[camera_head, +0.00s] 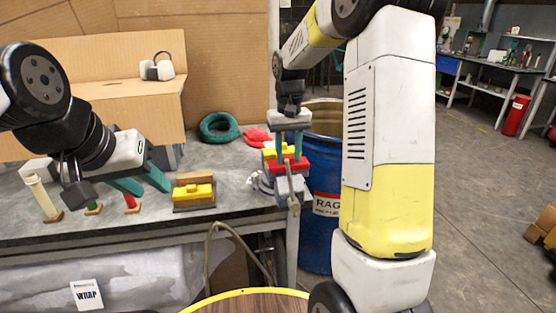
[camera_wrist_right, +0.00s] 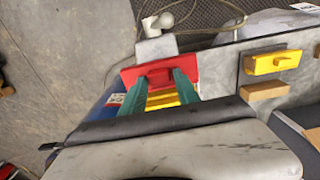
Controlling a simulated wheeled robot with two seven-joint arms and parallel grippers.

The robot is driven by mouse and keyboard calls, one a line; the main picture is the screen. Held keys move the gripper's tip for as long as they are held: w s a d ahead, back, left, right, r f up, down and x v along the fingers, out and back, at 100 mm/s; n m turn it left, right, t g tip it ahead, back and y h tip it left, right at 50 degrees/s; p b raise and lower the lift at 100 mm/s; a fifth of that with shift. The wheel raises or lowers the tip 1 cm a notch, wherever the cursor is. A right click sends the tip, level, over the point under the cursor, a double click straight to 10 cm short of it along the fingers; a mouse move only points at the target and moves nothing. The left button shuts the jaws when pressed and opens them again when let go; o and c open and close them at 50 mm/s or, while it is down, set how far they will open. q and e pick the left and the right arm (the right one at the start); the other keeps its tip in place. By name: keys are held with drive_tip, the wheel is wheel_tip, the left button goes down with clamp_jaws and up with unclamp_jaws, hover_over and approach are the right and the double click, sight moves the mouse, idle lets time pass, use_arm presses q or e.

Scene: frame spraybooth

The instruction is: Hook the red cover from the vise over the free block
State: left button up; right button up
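The red cover (camera_head: 291,164) is at the grey vise (camera_head: 290,188) on the table's right corner. In the right wrist view the red cover (camera_wrist_right: 130,76) lies across the fingertips, with the vise (camera_wrist_right: 157,48) beyond. My right gripper (camera_wrist_right: 160,76) has its teal fingers on both sides of the cover's raised grip, which seems to fill the gap. My left gripper (camera_head: 146,186) is open and empty above the table. A yellow cover (camera_head: 194,191) sits on a dark grey base left of the vise, with a wooden block (camera_head: 195,177) behind it. I cannot tell which block is free.
Upright coloured pieces (camera_head: 130,202) stand at the table's left. A teal coil (camera_head: 219,127) and a red item (camera_head: 257,137) lie near the cardboard backing. A blue drum (camera_head: 318,240) stands close at the right corner. Bare tabletop (camera_head: 235,160) lies between the yellow cover and the coil.

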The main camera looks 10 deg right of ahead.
clamp_jaws()
